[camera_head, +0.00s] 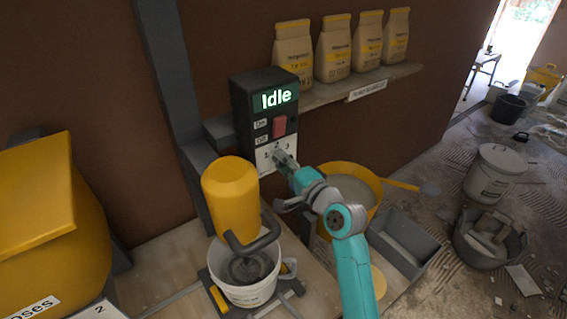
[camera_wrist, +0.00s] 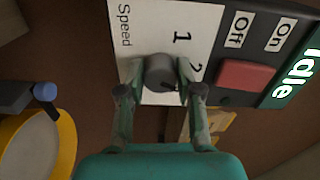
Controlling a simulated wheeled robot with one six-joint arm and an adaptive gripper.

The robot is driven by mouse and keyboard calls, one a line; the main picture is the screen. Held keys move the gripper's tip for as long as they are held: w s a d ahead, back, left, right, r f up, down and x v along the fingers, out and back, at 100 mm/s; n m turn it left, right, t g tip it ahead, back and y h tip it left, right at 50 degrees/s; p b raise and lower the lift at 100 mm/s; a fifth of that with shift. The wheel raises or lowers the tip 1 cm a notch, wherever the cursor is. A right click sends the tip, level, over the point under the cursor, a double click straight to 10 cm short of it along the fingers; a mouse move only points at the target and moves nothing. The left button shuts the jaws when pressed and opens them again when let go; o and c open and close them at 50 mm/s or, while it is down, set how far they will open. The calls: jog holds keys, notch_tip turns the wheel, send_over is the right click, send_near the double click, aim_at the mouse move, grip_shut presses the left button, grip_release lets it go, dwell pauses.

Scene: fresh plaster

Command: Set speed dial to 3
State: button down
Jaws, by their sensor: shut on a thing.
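The control box (camera_head: 262,112) on the brown wall shows "Idle" on its green screen and has a red switch (camera_head: 279,126) beside On and Off labels. Below is a white Speed panel (camera_wrist: 133,22) with the numbers 1 and 2 readable; a 3 is not clear in the wrist view, where a finger covers part of the panel. The grey round speed dial (camera_wrist: 159,70) has a dark mark toward its lower right; its exact setting is hard to tell. My gripper (camera_wrist: 160,78) has a finger on either side of the dial, shut on it. It also shows in the head view (camera_head: 285,160).
A yellow mixer (camera_head: 230,195) stands over a white bucket (camera_head: 247,292) left of my arm. A yellow tub (camera_head: 368,177) and a grey tray (camera_head: 402,243) are to the right. Several bags stand on a shelf (camera_head: 312,101) above.

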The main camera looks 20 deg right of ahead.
jog(key=m, duration=0.7)
dwell(0.6)
jog(key=c, duration=0.8)
grip_release()
jog(key=shift+o, duration=0.2)
jog(key=shift+s+d, duration=0.1)
jog(key=v, duration=1.2)
